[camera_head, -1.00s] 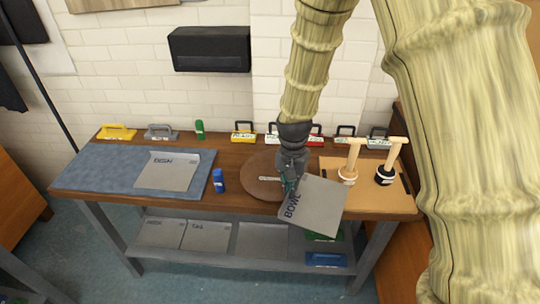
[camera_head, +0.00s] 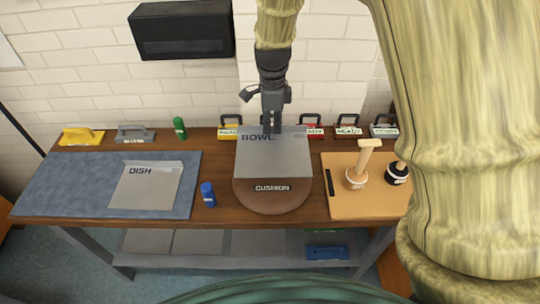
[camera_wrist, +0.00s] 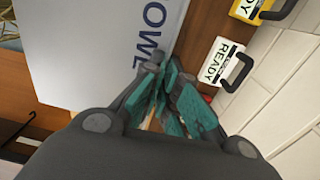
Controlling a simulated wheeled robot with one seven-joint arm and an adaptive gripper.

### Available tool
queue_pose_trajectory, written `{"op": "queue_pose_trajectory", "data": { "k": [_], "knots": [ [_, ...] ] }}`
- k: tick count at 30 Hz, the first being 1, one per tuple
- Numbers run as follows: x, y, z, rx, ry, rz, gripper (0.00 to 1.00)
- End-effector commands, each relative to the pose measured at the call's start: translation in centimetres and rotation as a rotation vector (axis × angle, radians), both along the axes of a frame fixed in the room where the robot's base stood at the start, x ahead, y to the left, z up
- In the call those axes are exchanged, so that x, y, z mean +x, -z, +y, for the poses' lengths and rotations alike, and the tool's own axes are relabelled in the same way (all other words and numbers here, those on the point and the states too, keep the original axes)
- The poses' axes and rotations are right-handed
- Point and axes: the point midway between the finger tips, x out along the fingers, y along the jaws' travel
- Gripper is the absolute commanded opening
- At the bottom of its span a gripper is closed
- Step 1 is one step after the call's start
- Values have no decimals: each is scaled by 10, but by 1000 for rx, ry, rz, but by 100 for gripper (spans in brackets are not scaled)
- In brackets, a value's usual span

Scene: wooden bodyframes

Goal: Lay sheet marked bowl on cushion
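The grey sheet marked BOWL (camera_head: 273,157) lies over the back and middle of the round brown cushion (camera_head: 272,203). The cushion's front rim and its CUSHION label show below the sheet; the rest is hidden. I cannot tell if the sheet touches the cushion all over. My gripper (camera_head: 271,128) is at the sheet's back edge, above the lettering. In the wrist view the sheet (camera_wrist: 100,45) reaches to the fingertips (camera_wrist: 163,65), which look closed on its edge.
A grey sheet marked DISH (camera_head: 146,188) lies on the blue mat (camera_head: 60,185) at left. A blue bottle (camera_head: 208,195) stands left of the cushion. Several handled blocks (camera_head: 348,130) line the back.

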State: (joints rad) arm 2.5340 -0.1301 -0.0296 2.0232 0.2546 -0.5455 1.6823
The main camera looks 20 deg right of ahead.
Motion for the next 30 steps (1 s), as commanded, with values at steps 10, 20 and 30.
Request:
{"op": "queue_pose_trajectory", "data": {
  "k": [10, 20, 30],
  "knots": [
    [0, 43, 0, 0, -2, 1, 0],
    [-1, 63, 0, 1, -3, 3, 0],
    [-1, 89, 0, 0, -3, 1, 0]
  ]
}}
